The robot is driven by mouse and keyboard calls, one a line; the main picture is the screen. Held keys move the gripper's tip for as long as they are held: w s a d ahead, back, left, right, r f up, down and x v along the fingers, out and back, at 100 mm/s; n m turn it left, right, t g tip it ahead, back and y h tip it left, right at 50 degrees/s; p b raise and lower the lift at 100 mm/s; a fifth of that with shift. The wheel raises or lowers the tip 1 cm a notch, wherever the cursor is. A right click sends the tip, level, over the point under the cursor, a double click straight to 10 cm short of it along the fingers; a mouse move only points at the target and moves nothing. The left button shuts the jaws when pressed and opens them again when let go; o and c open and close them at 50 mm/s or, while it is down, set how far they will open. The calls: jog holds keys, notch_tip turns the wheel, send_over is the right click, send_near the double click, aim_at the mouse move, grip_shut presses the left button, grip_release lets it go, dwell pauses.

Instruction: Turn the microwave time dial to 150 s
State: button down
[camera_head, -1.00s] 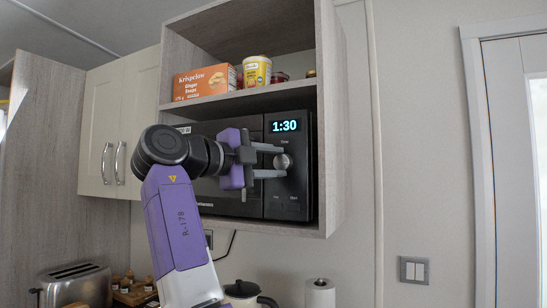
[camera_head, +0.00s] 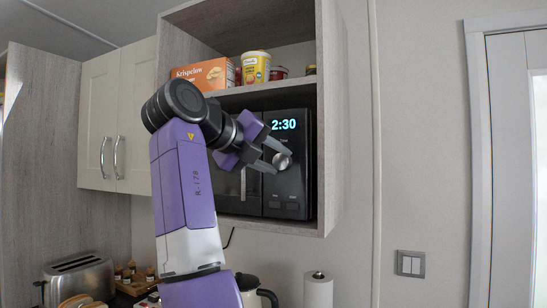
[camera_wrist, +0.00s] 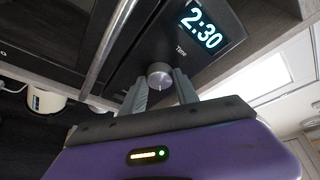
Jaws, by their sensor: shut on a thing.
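The black microwave (camera_head: 293,183) sits in the wooden wall cabinet. Its display (camera_head: 284,125) reads 2:30, and the wrist view shows the same reading (camera_wrist: 201,27). The round silver time dial (camera_head: 283,161) is below the display, under the word "Time"; it also shows in the wrist view (camera_wrist: 160,76). My gripper (camera_head: 276,156) is at the dial, tilted, with one finger above it and one below. In the wrist view my gripper (camera_wrist: 160,85) has its two grey fingers shut on the dial, one on each side.
The microwave's door handle (camera_wrist: 107,45) runs close beside my gripper in the wrist view. Above, the shelf (camera_head: 262,88) holds an orange box (camera_head: 203,75) and a yellow tub (camera_head: 256,67). A toaster (camera_head: 78,280) and a kettle (camera_head: 254,292) stand below.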

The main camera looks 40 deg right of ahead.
jog(key=shift+m+t+y, duration=0.3)
jog(key=shift+m, duration=0.1)
dwell(0.3)
jog(key=c, duration=0.9)
grip_release()
jog(key=b+v, duration=0.1)
jog(key=v, duration=0.6)
jog(key=shift+a, duration=0.35)
